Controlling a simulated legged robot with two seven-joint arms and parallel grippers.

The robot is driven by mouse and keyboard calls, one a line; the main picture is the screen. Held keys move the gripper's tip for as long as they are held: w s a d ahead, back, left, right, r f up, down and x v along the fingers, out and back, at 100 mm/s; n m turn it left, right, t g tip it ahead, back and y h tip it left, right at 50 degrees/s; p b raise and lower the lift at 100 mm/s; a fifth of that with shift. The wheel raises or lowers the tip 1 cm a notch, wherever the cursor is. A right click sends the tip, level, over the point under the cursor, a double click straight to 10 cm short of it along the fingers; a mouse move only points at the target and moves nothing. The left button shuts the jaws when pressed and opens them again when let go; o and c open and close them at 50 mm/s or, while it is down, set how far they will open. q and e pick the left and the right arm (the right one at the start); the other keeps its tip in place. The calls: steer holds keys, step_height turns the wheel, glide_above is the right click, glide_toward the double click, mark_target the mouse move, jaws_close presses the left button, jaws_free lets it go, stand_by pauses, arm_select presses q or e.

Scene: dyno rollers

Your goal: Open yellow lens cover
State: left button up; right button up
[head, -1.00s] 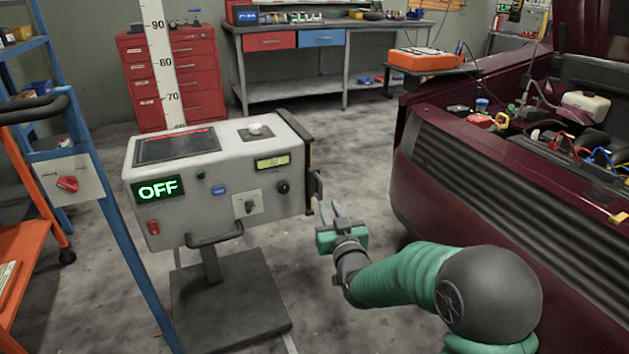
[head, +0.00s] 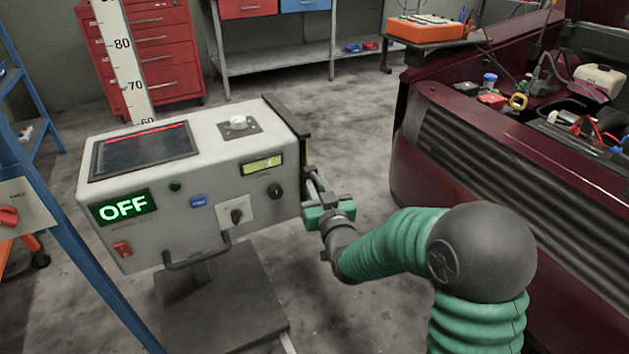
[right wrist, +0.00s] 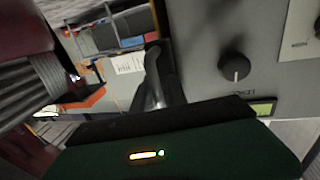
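The grey tester box (head: 200,220) stands at left centre in the head view, with a green OFF display. A dark panel (head: 287,118) with a thin yellowish edge (head: 306,150) runs along its right side, seen nearly edge-on. I cannot tell surely whether this is the yellow lens cover; its face is hidden. My right gripper (head: 313,182) is at the box's right edge, fingers pointing away beside the panel. Contact and finger gap are unclear. In the right wrist view, dark fingers (right wrist: 153,78) show left of the box's black knob (right wrist: 235,67). My left gripper is out of view.
A dark red car front (head: 490,165) with an open engine bay stands at right. A blue post (head: 70,240) with a red switch is at left. A red drawer cabinet (head: 150,50) and workbench are behind.

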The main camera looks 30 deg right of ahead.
steer(key=shift+d, duration=0.1)
jaws_close()
steer(key=shift+s+f, duration=0.1)
steer(key=shift+f, duration=0.1)
stand_by(1.1)
